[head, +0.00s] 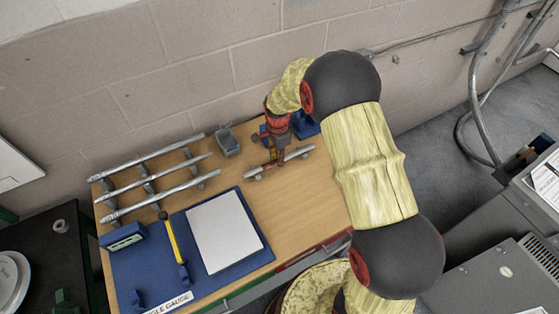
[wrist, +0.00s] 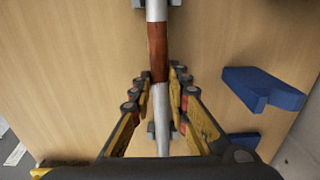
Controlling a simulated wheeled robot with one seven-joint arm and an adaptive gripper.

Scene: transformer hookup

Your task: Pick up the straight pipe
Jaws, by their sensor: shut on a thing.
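A straight grey pipe (head: 297,154) with a reddish-brown band around its middle lies across small grey supports (head: 252,174) on the wooden table. In the wrist view the pipe (wrist: 162,102) runs top to bottom, with the brown band (wrist: 158,50) above the middle. My gripper (head: 278,155) reaches down over the pipe's middle. In the wrist view my gripper's fingers (wrist: 156,80) stand on both sides of the pipe, shut on it near the band's lower end. The pipe still appears to be at its supports; any gap below it cannot be told.
Several longer pipes (head: 165,191) lie on a rack at the table's left. A grey box (head: 229,142) stands behind. A blue mat (head: 257,249) holds a white sheet (head: 222,232) and a yellow-handled tool (head: 173,243). Blue brackets (wrist: 262,87) stand close beside my gripper.

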